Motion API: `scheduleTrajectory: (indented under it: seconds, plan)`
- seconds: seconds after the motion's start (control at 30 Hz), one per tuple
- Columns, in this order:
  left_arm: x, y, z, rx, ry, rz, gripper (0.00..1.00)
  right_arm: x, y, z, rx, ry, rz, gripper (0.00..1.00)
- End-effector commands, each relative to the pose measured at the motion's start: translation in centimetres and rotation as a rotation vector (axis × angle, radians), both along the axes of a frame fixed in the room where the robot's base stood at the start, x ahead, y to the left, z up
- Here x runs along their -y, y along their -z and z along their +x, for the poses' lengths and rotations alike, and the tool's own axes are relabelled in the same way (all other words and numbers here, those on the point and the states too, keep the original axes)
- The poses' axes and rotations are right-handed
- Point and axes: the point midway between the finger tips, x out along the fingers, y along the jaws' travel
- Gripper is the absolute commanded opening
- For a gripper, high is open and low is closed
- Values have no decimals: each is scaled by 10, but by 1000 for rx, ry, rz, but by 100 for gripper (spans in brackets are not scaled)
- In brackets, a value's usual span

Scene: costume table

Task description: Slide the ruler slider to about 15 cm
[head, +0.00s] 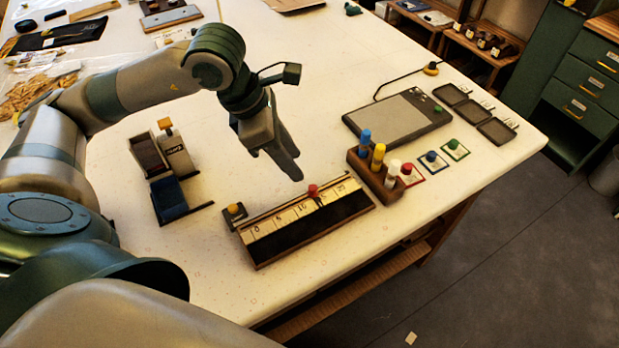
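The ruler (290,230) is a long dark block with a pale numbered scale, lying at a slant near the table's front edge. Marks 0, 5 and 10 read from its left end, and a mark near 20 is at the right. The red-knobbed slider (313,190) sits right of the 10 mark, around where 15 would be; the mark there is hard to read. My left gripper (290,176) hangs above the table behind the ruler, up and left of the slider and apart from it. Its finger spacing is unclear from this angle. My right gripper is out of view.
A yellow knob (235,209) stands at the ruler's left end. A wooden holder (374,178) with coloured pegs stands close to its right end. Small boxes (163,160) lie left of the gripper. A grey tablet-like board (397,117) lies behind the holder. The table between boxes and ruler is clear.

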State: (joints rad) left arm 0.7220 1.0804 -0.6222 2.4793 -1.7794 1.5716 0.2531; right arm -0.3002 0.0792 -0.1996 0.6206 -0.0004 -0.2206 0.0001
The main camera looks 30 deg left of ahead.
Motion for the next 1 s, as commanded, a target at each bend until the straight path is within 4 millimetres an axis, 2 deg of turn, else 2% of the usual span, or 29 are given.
scheduleTrajectory:
  seconds: [0.3,0.5,0.7,0.97,1.0]
  plan:
    - [18,52,12,-6,0,-2,36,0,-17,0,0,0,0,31]
    - [25,75,19,-2,0,-1,36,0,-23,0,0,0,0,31]
    - [28,85,21,-1,0,1,36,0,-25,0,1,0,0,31]
    - [28,86,21,1,0,1,36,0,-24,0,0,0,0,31]
    - [28,86,21,1,0,1,33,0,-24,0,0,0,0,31]
